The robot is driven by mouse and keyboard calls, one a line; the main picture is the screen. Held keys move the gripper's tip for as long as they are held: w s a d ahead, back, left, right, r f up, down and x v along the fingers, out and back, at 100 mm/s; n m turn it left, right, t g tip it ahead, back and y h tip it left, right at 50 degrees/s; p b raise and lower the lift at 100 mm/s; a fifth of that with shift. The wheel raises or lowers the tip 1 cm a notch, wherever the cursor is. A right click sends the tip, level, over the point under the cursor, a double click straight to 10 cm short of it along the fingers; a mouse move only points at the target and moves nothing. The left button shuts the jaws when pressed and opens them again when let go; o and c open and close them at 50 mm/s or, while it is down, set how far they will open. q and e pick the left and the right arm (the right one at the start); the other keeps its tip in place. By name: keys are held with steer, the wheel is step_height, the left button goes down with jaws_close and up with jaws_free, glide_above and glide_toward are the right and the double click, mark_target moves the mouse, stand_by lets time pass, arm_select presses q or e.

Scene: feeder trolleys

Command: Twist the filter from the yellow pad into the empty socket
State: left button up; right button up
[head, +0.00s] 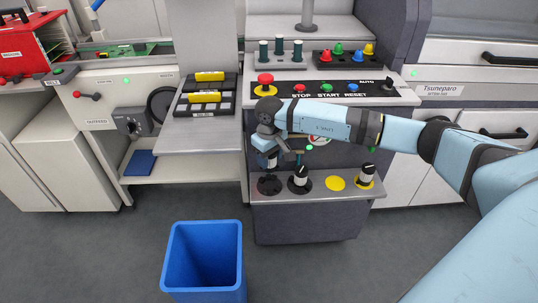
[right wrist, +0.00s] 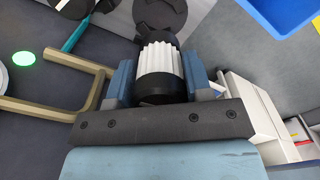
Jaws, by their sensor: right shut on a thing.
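My right gripper (head: 268,160) is above the left end of the grey shelf (head: 320,190) on the dark machine. In the right wrist view the gripper (right wrist: 160,78) is shut on a filter (right wrist: 160,62) with a white ribbed body and a black end. The empty socket (head: 270,186), a dark round disc, lies just below the gripper; a dark disc (right wrist: 160,14) also shows beyond the filter in the wrist view. I cannot tell whether the filter touches it. A yellow pad (head: 335,183) on the shelf is bare. My left gripper is not in view.
A similar filter (head: 301,176) stands in a dark socket right of the gripper. Another filter (head: 367,174) stands on a second yellow pad at the shelf's right end. The control panel (head: 335,93) is above my gripper. A blue bin (head: 203,228) stands on the floor.

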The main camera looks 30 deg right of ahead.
mark_target(270, 168)
steer(key=shift+f+b, duration=0.7)
steer(key=shift+f, duration=0.95)
steer(key=shift+f+b, duration=0.45)
steer(key=shift+f, duration=0.45)
steer(key=shift+f+b, duration=0.6)
steer(key=shift+f, duration=0.7)
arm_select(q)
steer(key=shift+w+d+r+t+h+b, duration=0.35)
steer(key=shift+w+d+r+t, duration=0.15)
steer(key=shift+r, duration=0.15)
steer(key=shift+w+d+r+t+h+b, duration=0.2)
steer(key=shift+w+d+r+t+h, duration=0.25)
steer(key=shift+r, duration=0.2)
arm_select(e)
steer(key=shift+f, duration=0.45)
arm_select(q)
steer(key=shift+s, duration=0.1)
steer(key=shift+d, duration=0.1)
arm_select(e)
steer(key=o, duration=1.3)
